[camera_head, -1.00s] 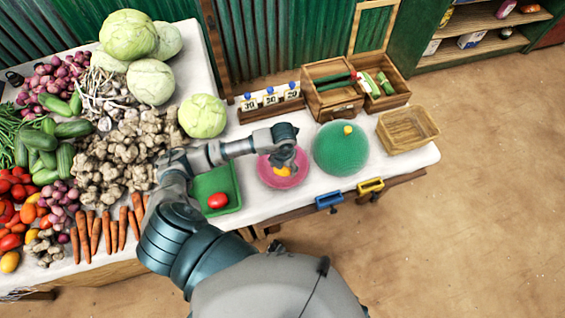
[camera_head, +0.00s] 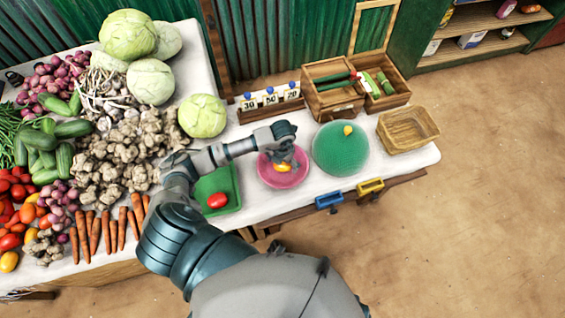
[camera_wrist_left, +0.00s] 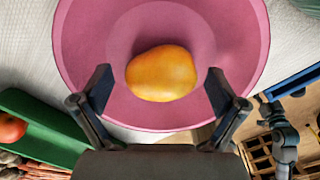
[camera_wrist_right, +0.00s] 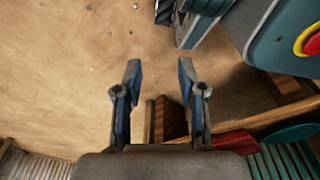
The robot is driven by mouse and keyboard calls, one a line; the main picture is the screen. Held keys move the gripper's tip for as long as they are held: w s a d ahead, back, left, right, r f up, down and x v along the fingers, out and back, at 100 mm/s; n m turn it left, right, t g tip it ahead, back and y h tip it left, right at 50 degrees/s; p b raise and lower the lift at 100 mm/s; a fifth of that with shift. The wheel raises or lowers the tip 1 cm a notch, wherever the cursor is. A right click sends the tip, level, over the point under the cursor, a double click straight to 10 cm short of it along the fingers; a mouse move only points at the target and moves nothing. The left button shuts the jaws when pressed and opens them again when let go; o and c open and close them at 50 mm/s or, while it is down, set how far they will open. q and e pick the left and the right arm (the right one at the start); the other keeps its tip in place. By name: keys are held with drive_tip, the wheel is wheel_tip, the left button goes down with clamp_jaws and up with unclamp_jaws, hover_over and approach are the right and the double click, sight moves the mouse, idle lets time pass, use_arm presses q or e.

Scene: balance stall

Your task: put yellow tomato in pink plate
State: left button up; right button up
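The yellow tomato (camera_head: 282,168) lies in the pink plate (camera_head: 268,180) on the white table. In the left wrist view the yellow-orange tomato (camera_wrist_left: 161,73) rests inside the pink plate (camera_wrist_left: 88,45), with clear gaps to both fingers. My left gripper (camera_head: 289,159) is just above the plate, open and empty; its fingers also show in the left wrist view (camera_wrist_left: 160,82). My right gripper (camera_wrist_right: 160,70) is open and empty over the brown floor, in the right wrist view only.
A green tray (camera_head: 232,190) with a red tomato (camera_head: 217,200) is left of the plate. A green round plate (camera_head: 340,155) with a small yellow object stands right. A wooden basket (camera_head: 408,132) is at the right end. Vegetables cover the left side.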

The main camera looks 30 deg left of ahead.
use_arm(q)
wheel_tip(320, 180, up, 12)
drive_tip(key=shift+p, duration=0.45)
use_arm(e)
drive_tip(key=shift+s+d+f, duration=0.15)
drive_tip(key=shift+s+f, duration=0.65)
drive_tip(key=shift+s, duration=0.25)
drive_tip(key=shift+w+r, duration=0.1)
drive_tip(key=shift+w, duration=0.05)
